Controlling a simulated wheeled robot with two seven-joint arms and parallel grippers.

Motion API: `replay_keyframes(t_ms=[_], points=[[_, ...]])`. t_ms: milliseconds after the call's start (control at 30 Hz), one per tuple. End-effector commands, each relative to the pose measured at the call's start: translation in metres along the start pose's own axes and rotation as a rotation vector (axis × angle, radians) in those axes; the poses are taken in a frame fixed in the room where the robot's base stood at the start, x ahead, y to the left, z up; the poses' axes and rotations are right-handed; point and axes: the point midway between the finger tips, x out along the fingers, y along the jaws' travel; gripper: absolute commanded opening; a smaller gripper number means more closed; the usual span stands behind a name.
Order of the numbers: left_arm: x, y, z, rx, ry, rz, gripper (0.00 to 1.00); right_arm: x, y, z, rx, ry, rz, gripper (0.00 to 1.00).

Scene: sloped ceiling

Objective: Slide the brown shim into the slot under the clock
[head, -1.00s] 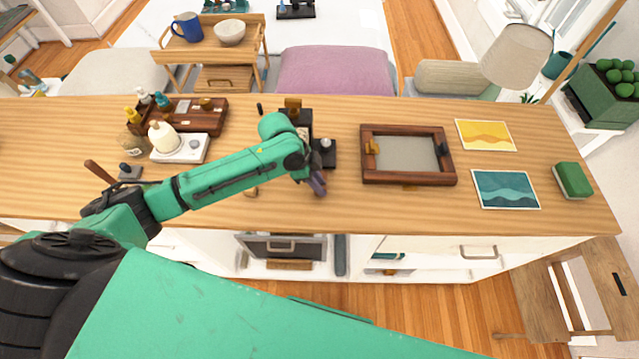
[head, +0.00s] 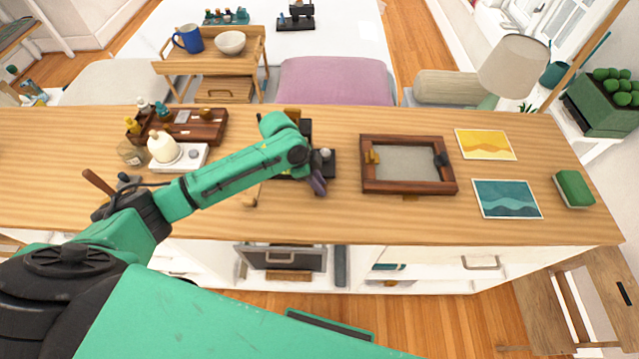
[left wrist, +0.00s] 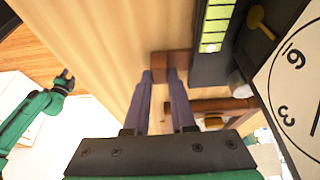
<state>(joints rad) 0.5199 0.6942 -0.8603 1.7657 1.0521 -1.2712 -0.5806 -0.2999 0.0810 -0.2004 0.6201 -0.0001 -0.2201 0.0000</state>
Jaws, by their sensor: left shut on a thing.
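The brown shim (left wrist: 172,62) is at the fingertips of my left gripper (left wrist: 160,76), which is shut on it, above the wooden counter. The clock's pale face (left wrist: 283,78), with dark numerals, shows at the right edge of the left wrist view. A dark body with a green-marked strip (left wrist: 215,28) lies between the face and the shim. The slot is not clearly visible. In the head view my left gripper (head: 318,185) points down at the dark base (head: 328,166); my arm hides most of the clock. My right gripper (left wrist: 66,80) is small in the left wrist view.
A brown framed tray (head: 408,190) lies to the right on the counter. Two picture cards, one yellow (head: 486,144) and one teal (head: 507,199), lie beyond it. The counter's front strip is mostly clear.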

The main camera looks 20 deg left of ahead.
Motion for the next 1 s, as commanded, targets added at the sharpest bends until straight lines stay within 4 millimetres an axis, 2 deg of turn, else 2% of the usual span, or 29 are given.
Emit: replay_keyframes(t_ms=[1000], points=[[0.000,-0.021,0.000,0.000,0.001,-0.002,0.00,0.008,-0.002,0.001,0.001,0.000,-0.002,0.50]])
